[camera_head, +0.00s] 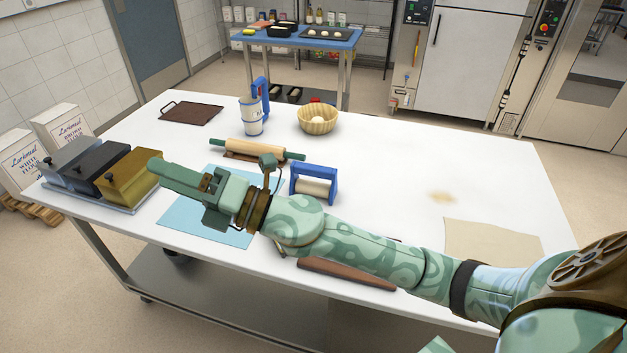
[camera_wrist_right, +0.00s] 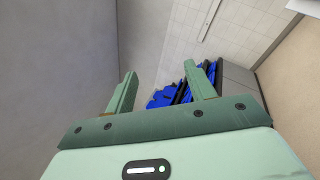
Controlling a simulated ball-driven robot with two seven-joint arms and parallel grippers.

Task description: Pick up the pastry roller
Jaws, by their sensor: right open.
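The pastry roller (camera_head: 315,188), a cream cylinder in a blue frame with a bar on top, stands on the white table, just behind my right forearm. My right gripper (camera_head: 160,168) reaches left across the table, above the blue mat and close to the tins, with the pastry roller to its right. In the right wrist view the two fingers (camera_wrist_right: 163,92) are apart with nothing between them; the pastry roller does not show there. My left gripper is not in view.
A rolling pin with green handles (camera_head: 255,149) lies behind the pastry roller. Lidded tins (camera_head: 130,182) stand at the left edge, partly behind my gripper. A jug (camera_head: 251,115), a basket (camera_head: 318,119) and a dark tray (camera_head: 191,113) stand farther back. The table's right side is mostly clear.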

